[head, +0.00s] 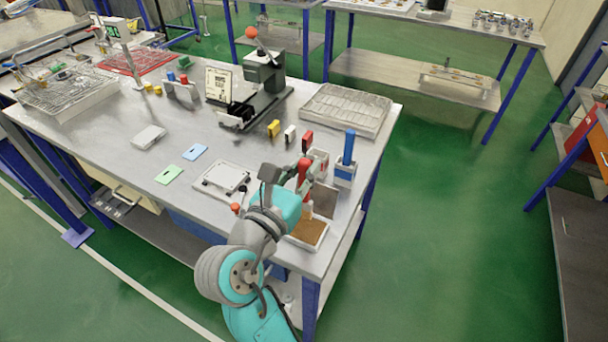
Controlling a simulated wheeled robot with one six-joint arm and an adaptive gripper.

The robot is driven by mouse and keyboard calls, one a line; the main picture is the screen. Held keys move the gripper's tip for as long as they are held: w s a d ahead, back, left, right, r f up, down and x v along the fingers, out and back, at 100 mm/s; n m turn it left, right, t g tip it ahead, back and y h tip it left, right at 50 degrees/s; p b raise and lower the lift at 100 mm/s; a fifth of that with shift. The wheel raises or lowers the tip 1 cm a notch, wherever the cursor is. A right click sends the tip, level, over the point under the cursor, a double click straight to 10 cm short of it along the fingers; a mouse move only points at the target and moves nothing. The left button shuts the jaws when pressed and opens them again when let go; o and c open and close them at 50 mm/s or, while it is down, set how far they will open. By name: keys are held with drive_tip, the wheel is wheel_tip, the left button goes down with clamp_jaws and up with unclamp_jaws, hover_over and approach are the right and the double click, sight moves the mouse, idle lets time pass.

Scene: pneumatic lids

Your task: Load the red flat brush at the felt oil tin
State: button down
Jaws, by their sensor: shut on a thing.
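The red flat brush (304,172) stands roughly upright at my gripper (300,187), which is shut on it. The brush is at the front right of the bench, left of and partly in front of a small white holder with a red mark (320,159). The felt oil tin (310,231), an open tray with a brown pad, lies at the bench's front right corner, below the gripper in the picture. A raised grey lid (325,200) stands behind it. I cannot tell how high the bristles are above the bench.
A white square plate (222,179) lies left of my arm. Yellow, white and red blocks (290,134) stand behind. A clear-topped tray (345,108) and a lever press (262,85) are farther back.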

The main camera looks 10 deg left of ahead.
sight(304, 161)
drive_tip(key=shift+r, duration=1.65)
